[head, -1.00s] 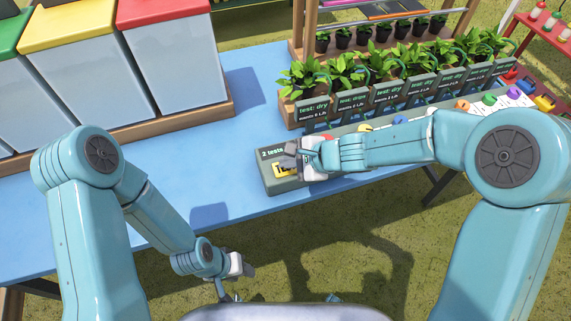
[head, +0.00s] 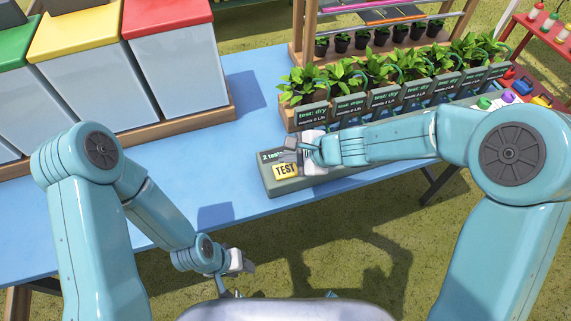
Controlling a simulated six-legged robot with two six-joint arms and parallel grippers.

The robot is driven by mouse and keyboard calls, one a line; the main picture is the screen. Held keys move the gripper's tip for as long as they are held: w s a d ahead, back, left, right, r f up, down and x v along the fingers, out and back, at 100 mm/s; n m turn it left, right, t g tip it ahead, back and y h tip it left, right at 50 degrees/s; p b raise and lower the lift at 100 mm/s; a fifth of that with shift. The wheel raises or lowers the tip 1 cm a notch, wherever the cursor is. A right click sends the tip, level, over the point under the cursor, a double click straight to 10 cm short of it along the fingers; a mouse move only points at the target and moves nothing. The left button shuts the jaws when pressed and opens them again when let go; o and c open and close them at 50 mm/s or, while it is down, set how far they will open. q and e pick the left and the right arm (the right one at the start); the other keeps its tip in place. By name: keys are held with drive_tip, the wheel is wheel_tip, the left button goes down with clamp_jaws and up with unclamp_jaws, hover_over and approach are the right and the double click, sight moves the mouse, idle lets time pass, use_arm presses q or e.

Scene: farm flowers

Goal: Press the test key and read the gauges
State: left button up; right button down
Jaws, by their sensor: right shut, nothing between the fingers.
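The yellow TEST key (head: 285,170) is on the left end of a long dark green panel (head: 272,188) on the blue table. The panel's lettering begins "2 tests" and is partly hidden. My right gripper (head: 287,153) is shut and empty, just behind and above the key; I cannot tell whether it touches the panel. Several dark gauge signs stand in front of the plants. The leftmost sign (head: 312,116) reads "test: dry" with a "wants" line in L/h. The second sign (head: 350,106) seems to read "test: drips". My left gripper (head: 240,264) hangs low before the table, its jaws unclear.
Bins with green, yellow and red lids (head: 165,15) stand at the back left. Colored knobs (head: 507,96) show along the panel's right part; my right arm hides others. A red stand (head: 548,35) is at the far right. The table's middle left is clear.

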wheel_tip(320, 180, up, 3)
drive_tip(key=shift+f+p, duration=0.1)
drive_tip(key=shift+p, duration=0.8)
drive_tip(key=shift+f, duration=0.1)
